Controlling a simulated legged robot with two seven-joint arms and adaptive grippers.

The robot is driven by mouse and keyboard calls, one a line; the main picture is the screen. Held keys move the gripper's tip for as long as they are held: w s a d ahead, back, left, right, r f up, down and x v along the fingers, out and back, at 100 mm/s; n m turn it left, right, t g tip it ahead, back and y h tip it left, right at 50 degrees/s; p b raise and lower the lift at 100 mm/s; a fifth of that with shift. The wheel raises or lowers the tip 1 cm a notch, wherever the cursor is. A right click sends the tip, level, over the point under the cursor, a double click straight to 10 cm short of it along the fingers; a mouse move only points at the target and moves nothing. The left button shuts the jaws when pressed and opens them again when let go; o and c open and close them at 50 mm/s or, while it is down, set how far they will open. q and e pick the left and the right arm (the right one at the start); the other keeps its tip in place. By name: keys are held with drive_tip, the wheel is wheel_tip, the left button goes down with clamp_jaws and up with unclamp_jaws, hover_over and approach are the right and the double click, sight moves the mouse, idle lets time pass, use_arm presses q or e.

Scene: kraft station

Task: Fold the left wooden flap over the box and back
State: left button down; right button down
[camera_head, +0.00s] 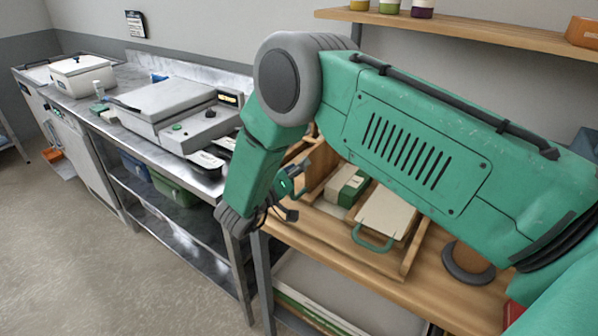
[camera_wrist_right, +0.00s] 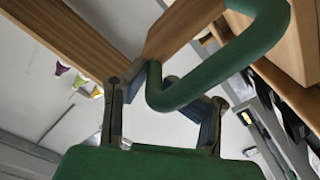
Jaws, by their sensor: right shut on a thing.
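A wooden box frame (camera_head: 409,258) sits on the wooden bench, partly hidden behind my right arm. A pale panel (camera_head: 388,213) with a green loop handle (camera_head: 374,240) lies at its front. The left wooden flap shows as a wooden board (camera_wrist_right: 182,30) in the right wrist view, with a green bar handle (camera_wrist_right: 225,62) on it. My right gripper (camera_wrist_right: 163,112) is shut on this handle, its fingers either side of the handle's bend. In the head view the right gripper (camera_head: 289,196) is at the box's left side. My left gripper is out of view.
A green and white carton (camera_head: 347,187) lies beside the pale panel. A dark ring (camera_head: 468,264) is on the bench to the right. A steel counter with a grey machine (camera_head: 180,112) stands left. A wooden shelf (camera_head: 470,32) with jars is above.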

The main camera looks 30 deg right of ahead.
drive_tip(key=shift+w+d, duration=0.15)
drive_tip(key=shift+w, duration=0.1)
idle(0.3)
drive_tip(key=c, duration=1.6)
unclamp_jaws()
drive_tip(key=v, duration=0.7)
drive_tip(key=f+v, duration=0.1)
drive_tip(key=v, duration=0.2)
drive_tip(key=shift+s+a, duration=0.2)
drive_tip(key=shift+a, duration=0.1)
drive_tip(key=shift+c, duration=0.2)
